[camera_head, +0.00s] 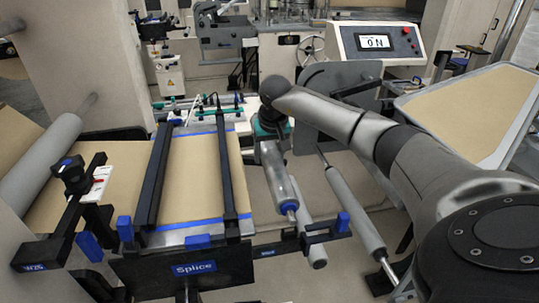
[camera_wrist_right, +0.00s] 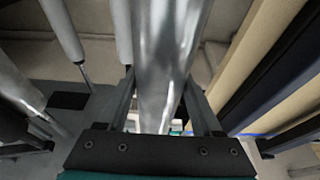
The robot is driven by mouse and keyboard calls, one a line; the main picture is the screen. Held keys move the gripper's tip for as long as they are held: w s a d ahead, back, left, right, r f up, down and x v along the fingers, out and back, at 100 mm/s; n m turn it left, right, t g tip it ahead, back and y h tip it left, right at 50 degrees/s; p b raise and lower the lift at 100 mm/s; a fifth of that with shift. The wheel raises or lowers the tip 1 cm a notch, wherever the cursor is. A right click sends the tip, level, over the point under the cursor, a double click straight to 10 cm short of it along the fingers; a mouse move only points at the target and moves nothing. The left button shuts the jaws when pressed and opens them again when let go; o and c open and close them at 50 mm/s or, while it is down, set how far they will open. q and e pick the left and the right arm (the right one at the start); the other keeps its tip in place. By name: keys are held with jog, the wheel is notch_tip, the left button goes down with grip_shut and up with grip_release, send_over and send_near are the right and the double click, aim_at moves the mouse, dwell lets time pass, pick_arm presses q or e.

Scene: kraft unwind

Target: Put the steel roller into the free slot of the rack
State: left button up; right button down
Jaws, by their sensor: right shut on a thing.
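The steel roller (camera_head: 279,178) is a shiny cylinder with a blue ring at its near end. My right gripper (camera_head: 265,140) is shut on it near its far end. In the right wrist view the roller (camera_wrist_right: 163,60) runs between the two black fingers of the gripper (camera_wrist_right: 160,80). A black bracket with blue tips (camera_head: 318,232), perhaps part of the rack, is near the roller's lower end. I cannot tell whether they touch, and no free slot shows clearly. Two other grey rollers, one below (camera_head: 312,240) and one to the right (camera_head: 352,208), slant nearby. My left gripper is out of view.
The splice table (camera_head: 190,180) with brown paper and black bars lies left of the held roller. A large grey roller (camera_head: 45,160) is at the far left. A control panel (camera_head: 376,42) stands behind. A paper-covered tray (camera_head: 470,110) is at the right.

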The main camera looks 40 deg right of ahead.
jog(key=shift+r+p, duration=0.85)
jog(key=shift+r, duration=0.55)
